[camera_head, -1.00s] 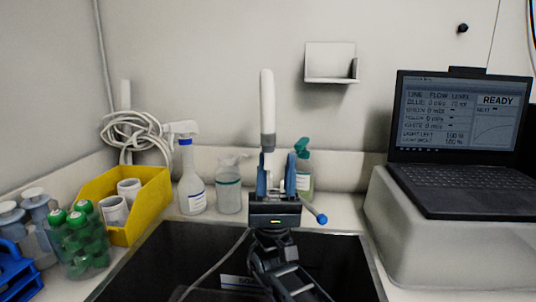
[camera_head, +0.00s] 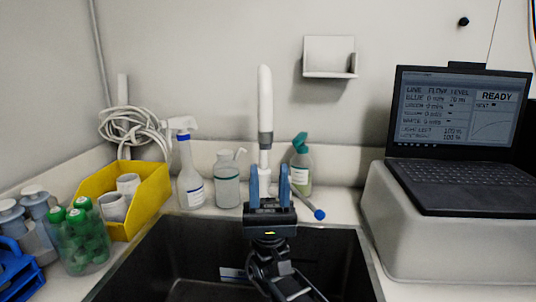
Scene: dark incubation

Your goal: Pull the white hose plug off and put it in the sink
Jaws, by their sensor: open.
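My gripper (camera_head: 269,172) is in the middle of the view, above the back part of the sink, with its two blue fingers upright and apart. I see nothing clearly held between them; the white tap (camera_head: 265,100) with its grey collar shows behind and between the fingers. I cannot make out the white hose plug; it may be hidden behind my gripper or inside the sink. The dark sink (camera_head: 340,250) lies below my gripper. A pale label shows inside it, and my arm covers part of its floor.
A blue-tipped lever (camera_head: 318,213) is just right of my gripper. A spray bottle (camera_head: 190,175), a clear bottle (camera_head: 228,185) and a green-topped bottle (camera_head: 301,170) stand behind the sink. A yellow bin (camera_head: 152,205) is left; a laptop (camera_head: 455,150) stands right.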

